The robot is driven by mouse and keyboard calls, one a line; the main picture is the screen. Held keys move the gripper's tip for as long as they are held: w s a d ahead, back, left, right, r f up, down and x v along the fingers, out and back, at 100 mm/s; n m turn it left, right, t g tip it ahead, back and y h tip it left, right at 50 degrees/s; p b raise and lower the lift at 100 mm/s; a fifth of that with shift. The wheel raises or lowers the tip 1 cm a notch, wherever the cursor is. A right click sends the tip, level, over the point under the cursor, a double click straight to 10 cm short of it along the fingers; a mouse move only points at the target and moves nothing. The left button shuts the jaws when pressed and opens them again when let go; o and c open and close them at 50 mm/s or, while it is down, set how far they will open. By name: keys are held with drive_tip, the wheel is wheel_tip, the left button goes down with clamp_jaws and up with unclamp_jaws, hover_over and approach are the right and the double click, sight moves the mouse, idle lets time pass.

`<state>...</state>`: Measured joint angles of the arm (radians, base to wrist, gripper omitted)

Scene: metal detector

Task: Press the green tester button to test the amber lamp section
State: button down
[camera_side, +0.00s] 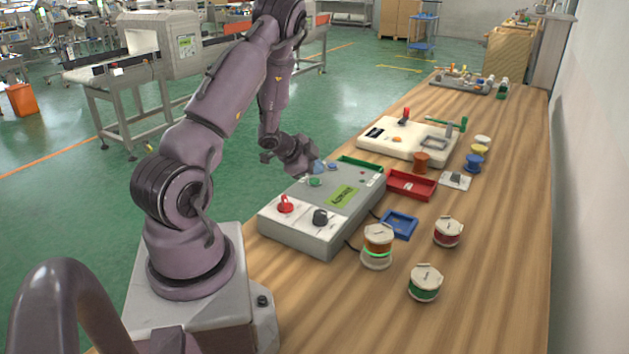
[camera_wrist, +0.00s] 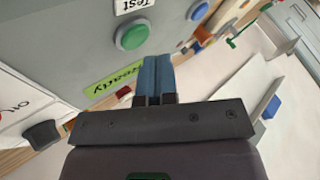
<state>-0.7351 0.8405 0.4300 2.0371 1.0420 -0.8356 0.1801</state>
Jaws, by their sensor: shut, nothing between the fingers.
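The grey tester box (camera_side: 300,228) stands on the wooden table. Its round green button (camera_side: 315,182) is on the top panel and also shows in the wrist view (camera_wrist: 132,36), beside a "Test" label. A green display (camera_side: 342,196) reads what looks like "Ready". The amber lamp section (camera_side: 378,237) sits upright on a pale base with a green ring (camera_side: 376,252), right of the tester. My gripper (camera_side: 318,167) is over the far part of the tester, near the green button. In the wrist view its blue fingers (camera_wrist: 152,76) are together and empty. Whether they touch the panel I cannot tell.
A red knob (camera_side: 285,204) and a black knob (camera_side: 320,216) are on the tester's near end; a blue button (camera_side: 332,166) is close to my gripper. Red (camera_side: 448,232) and green (camera_side: 425,284) lamp sections, a blue tray (camera_side: 399,224) and a red tray (camera_side: 410,186) lie right.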

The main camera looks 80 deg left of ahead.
sight(315, 181)
drive_tip(key=shift+f, duration=0.2)
idle(0.5)
drive_tip(key=shift+f, duration=0.25)
drive_tip(key=shift+f, duration=0.35)
idle(0.5)
idle(0.4)
drive_tip(key=shift+r, duration=0.8)
drive_tip(key=shift+r, duration=0.1)
drive_tip(key=shift+r, duration=2.4)
